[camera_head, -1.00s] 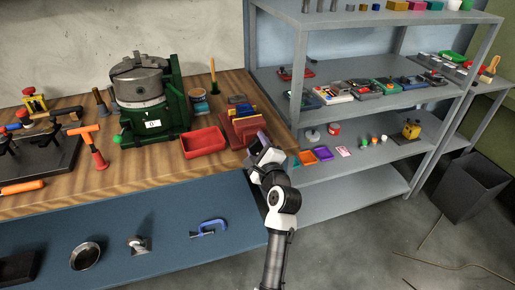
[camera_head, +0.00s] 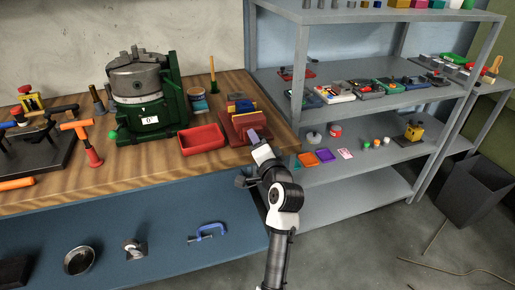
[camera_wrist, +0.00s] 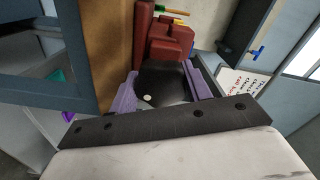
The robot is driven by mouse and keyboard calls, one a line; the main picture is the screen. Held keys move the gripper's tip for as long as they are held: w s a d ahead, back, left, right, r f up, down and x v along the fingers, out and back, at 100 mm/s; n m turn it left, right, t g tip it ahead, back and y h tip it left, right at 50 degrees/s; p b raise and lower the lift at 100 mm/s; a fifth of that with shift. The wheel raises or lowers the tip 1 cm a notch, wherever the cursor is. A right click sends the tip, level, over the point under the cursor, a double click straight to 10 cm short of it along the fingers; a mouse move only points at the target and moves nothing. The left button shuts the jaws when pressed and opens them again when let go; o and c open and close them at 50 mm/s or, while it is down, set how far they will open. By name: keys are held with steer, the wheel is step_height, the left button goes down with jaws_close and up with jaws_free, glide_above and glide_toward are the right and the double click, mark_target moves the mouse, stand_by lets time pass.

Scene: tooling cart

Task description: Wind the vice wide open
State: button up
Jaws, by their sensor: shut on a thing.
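The vice (camera_head: 233,122) is a red block-shaped tool at the right end of the wooden bench, with blue and yellow pieces at its top. In the wrist view the red vice (camera_wrist: 168,42) is straight ahead of my gripper. A dark round handle (camera_wrist: 152,78) with a pale dot sits on the vice's near side, between my purple fingers. My gripper (camera_head: 254,136) is at the vice's front, and in the wrist view my gripper (camera_wrist: 162,92) is shut on this handle. The jaw gap is too small to judge.
A red tray (camera_head: 202,139) stands just left of the vice, with a green machine (camera_head: 175,112) behind it. The bench's front edge (camera_head: 170,173) runs below. A grey shelf unit (camera_head: 345,190) stands close on the right. Open floor lies at lower right.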

steer(key=n+b, duration=0.3)
steer(key=n, duration=0.3)
steer(key=shift+f+b, duration=0.15)
steer(key=shift+b, duration=0.2)
steer(key=n+b, duration=0.2)
steer(key=n, duration=0.2)
steer(key=shift+n, duration=0.3)
steer(key=shift+r, duration=0.2)
steer(key=o, duration=1)
steer(key=shift+w, duration=0.1)
steer(key=shift+c, duration=0.2)
steer(key=shift+f, duration=0.1)
steer(key=b+v, duration=0.2)
steer(key=v, duration=1.2)
